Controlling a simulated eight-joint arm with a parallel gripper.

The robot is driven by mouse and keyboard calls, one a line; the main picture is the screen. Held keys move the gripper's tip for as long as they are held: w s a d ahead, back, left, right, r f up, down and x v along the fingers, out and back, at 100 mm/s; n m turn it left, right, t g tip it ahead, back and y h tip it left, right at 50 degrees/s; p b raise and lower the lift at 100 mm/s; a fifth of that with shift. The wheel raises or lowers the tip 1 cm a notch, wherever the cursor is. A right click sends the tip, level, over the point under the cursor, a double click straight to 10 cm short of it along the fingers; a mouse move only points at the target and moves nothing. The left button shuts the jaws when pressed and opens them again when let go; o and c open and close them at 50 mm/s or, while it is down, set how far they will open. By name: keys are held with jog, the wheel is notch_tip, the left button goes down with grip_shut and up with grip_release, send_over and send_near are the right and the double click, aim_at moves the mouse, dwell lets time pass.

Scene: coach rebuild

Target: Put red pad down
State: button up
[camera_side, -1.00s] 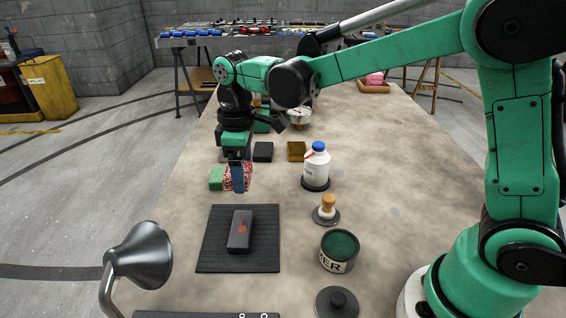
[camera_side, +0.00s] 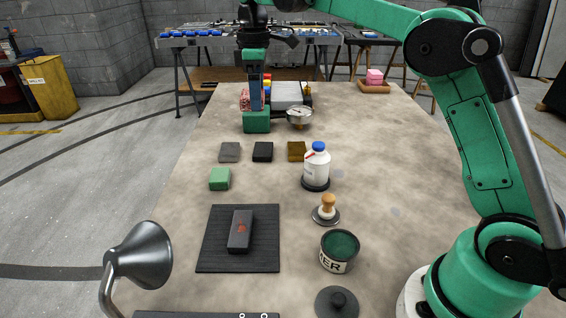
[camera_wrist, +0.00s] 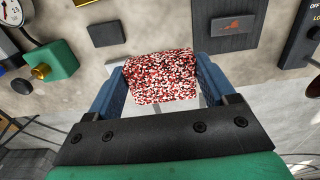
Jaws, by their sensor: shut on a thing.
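The red pad, a red-and-white speckled block (camera_wrist: 160,77), is held between the two blue fingers of my gripper (camera_wrist: 158,88) in the wrist view. In the side view my gripper (camera_side: 255,97) points down at the far end of the bench, behind a green block (camera_side: 256,123). The pad (camera_side: 244,100) shows partly at the left of the fingers. A pale surface shows around the pad's lower edges in the wrist view. I cannot tell whether the pad touches it.
Grey (camera_side: 229,152), black (camera_side: 263,151), brown (camera_side: 297,151) and green (camera_side: 220,179) pads lie nearer on the bench (camera_side: 400,190). A dial gauge (camera_side: 299,114) stands right of the green block. A white bottle (camera_side: 316,164) stands mid-bench. The bench's right side is mostly clear.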

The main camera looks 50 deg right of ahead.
aim_at(265, 182)
jog(key=shift+d+r, duration=0.2)
jog(key=shift+d, duration=0.2)
jog(key=shift+w+d+f, duration=0.1)
jog(key=shift+f, duration=0.15)
notch_tip(265, 182, down, 19)
jog(key=shift+f, duration=0.1)
jog(key=shift+f, duration=0.1)
jog(key=o, duration=1.4)
jog(key=shift+c, duration=0.2)
